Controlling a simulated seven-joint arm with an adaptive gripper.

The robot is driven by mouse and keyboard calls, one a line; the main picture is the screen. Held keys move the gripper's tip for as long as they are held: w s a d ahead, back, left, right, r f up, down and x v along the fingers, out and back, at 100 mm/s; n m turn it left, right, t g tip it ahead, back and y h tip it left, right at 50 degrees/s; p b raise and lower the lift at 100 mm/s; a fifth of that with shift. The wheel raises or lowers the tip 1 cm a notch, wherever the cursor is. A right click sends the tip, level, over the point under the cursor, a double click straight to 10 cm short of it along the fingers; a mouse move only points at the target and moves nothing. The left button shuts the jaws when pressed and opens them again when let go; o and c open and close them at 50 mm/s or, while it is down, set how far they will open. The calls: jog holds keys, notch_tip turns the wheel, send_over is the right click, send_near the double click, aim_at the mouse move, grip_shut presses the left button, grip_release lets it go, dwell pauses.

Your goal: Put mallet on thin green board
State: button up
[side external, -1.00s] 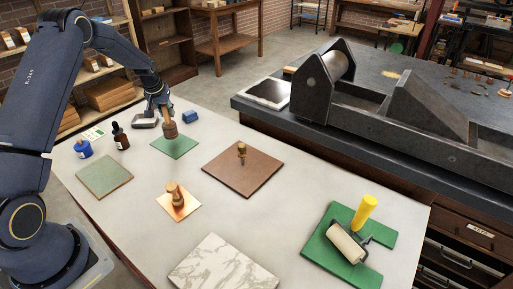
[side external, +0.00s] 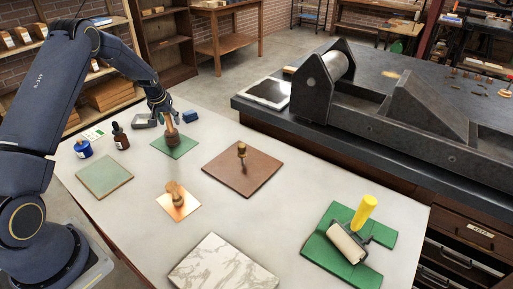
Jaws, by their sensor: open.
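The mallet (side external: 172,138) has a brown, drum-like wooden head and a lighter handle pointing up. It stands head down, close to upright, on the thin green board (side external: 186,147) at the back left of the table. My gripper (side external: 167,112) is open at the top of the handle, with its fingers near or around the handle's upper end. Whether a finger still touches the handle is too small to tell. The mallet covers part of the board.
A grey object (side external: 144,120), a blue block (side external: 190,116), a dark bottle (side external: 120,137) and a blue jar (side external: 83,148) stand nearby. A pale green tile (side external: 104,177), a copper plate (side external: 183,210) and a brown board (side external: 262,170) lie in front. Bare table lies between them.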

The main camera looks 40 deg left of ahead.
jog(key=shift+r, duration=0.15)
jog(key=v, duration=1.2)
jog(key=s+d+r+m+t+h, duration=0.1)
jog(key=s+d+r, duration=0.2)
jog(key=d+r, duration=0.4)
jog(key=s+d+r+m, duration=0.2)
jog(key=s+d+r, duration=0.2)
jog(key=d+r, duration=0.3)
jog(key=s+d+m+h, duration=0.1)
jog(key=s+d+m, duration=0.1)
jog(key=s+d, duration=0.5)
jog(key=s+d+m, duration=0.2)
jog(key=s+d, duration=0.5)
jog(key=s, duration=0.5)
jog(key=shift+s+d+r+t+h, duration=0.15)
jog(key=shift+d+t+h, duration=0.2)
jog(key=shift+t+h, duration=0.05)
